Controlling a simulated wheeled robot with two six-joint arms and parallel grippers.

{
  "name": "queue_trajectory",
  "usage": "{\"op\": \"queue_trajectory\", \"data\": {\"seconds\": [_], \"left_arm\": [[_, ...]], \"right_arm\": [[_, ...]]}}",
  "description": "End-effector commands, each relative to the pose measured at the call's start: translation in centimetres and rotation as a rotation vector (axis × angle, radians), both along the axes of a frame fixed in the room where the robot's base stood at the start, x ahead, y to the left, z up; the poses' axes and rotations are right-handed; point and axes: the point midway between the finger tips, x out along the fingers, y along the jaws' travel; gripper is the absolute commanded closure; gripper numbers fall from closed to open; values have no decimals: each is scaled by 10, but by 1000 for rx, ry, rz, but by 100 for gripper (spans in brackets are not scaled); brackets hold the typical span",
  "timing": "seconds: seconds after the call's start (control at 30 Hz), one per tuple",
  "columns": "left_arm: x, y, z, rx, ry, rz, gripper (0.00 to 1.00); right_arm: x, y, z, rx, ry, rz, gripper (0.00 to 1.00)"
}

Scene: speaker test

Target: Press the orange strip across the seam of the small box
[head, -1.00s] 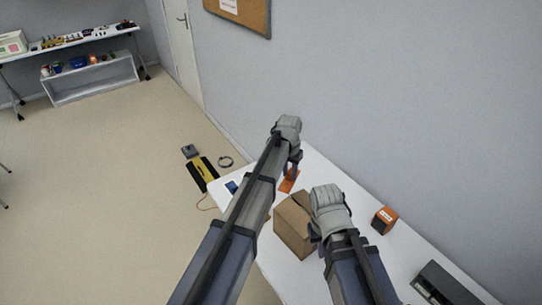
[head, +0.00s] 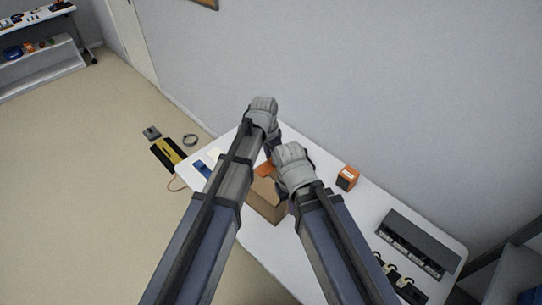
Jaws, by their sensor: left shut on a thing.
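The small brown box (head: 264,207) stands on the white table, partly covered by my arms. The orange strip (head: 264,170) shows at the box's far upper edge, just below my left gripper (head: 270,150). My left gripper is shut on the strip; its fingertips are mostly hidden. I cannot tell whether the strip touches the box. My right gripper (head: 287,195) is at the box's right side, with its fingers hidden behind its own wrist, so its opening does not show. The seam cannot be made out.
An orange-and-black carton (head: 347,178) stands right of the box on the white table (head: 345,230). A dark grey device (head: 417,243) and black clip-like items (head: 401,280) lie at the near right. A blue item (head: 202,170) lies at the left end. The wall borders the far side.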

Motion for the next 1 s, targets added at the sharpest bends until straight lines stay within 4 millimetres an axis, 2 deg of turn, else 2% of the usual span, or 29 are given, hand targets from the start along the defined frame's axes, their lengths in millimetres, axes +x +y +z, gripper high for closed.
{"op": "queue_trajectory", "data": {"seconds": [0.03, 0.4, 1.0], "left_arm": [[0, 0, -8, 0, 0, 0, 100], [0, 0, -42, 0, 0, 1, 100], [0, 0, -44, 0, 0, 1, 100]], "right_arm": [[0, 0, -8, 0, 0, 0, 100], [0, 0, -42, 0, 0, 0, 100], [0, 0, -44, 0, 0, -1, 100]]}}
